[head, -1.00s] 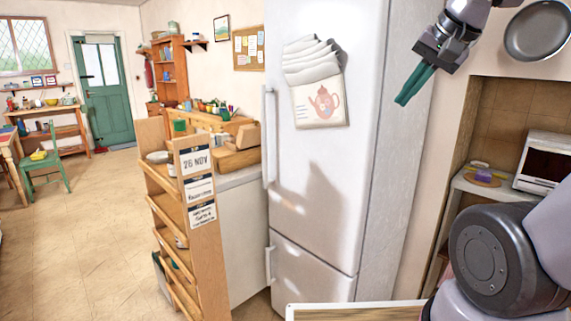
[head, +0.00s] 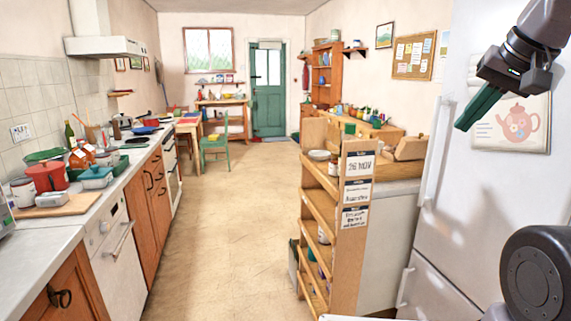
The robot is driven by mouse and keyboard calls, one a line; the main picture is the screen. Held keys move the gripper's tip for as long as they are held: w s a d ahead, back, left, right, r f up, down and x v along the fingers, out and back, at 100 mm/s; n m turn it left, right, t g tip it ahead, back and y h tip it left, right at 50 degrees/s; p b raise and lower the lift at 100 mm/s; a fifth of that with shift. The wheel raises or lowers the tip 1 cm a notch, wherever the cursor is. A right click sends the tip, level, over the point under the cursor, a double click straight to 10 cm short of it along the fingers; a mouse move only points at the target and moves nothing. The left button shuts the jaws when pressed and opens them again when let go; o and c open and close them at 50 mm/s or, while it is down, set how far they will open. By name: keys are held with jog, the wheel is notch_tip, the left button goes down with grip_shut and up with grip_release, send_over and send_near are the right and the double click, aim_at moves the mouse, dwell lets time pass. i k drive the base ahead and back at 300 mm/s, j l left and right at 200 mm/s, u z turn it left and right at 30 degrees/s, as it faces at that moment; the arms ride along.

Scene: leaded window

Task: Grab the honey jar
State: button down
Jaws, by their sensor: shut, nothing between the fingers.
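My gripper (head: 463,126) is at the upper right of the head view, raised in front of the white fridge. Its green fingers are together and hold nothing. I cannot make out a honey jar for certain. An orange item with a pale label (head: 78,160) stands on the left counter among other kitchen things, too small to identify. Several small jars and pots (head: 365,115) stand on the far right-hand counter, also too small to tell apart. My gripper is far from both groups.
The left counter (head: 60,238) carries a red pot (head: 47,178) and a teal container (head: 95,178). A wooden shelf unit (head: 347,245) stands right of centre, beside the fridge (head: 470,190). The tiled floor (head: 225,215) between is clear, reaching toward a green chair (head: 214,150) and green door (head: 268,95).

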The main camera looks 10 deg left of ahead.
aim_at(333, 163)
jog(key=j+u, duration=0.2)
jog(key=i+z, duration=0.25)
jog(key=i, duration=1.1)
